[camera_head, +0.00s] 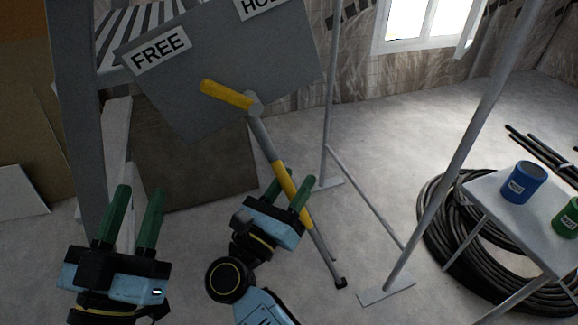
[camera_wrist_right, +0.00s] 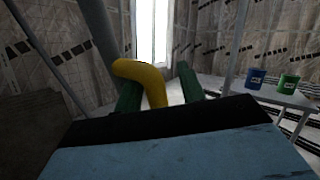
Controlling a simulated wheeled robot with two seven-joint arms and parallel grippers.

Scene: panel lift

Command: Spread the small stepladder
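I cannot make out a small stepladder for certain. A grey panel (camera_head: 215,75) marked FREE, with a second label cut off by the frame, stands at the upper middle. A lever (camera_head: 263,140) with yellow grips crosses in front of it. My right gripper (camera_head: 294,183) is at the lever's lower yellow grip. The right wrist view shows this grip (camera_wrist_right: 152,82) between the green fingers, with a gap to the right finger. My left gripper (camera_head: 141,190) is open and empty at the lower left, beside a grey post (camera_head: 75,120).
A small grey table (camera_head: 485,190) at the right carries a blue can (camera_head: 523,183) and a green can (camera_head: 567,218). A coil of black hose (camera_head: 435,225) lies around its legs. Thin grey poles (camera_head: 455,165) with foot plates stand in the middle. Bare floor (camera_head: 400,130) lies behind them.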

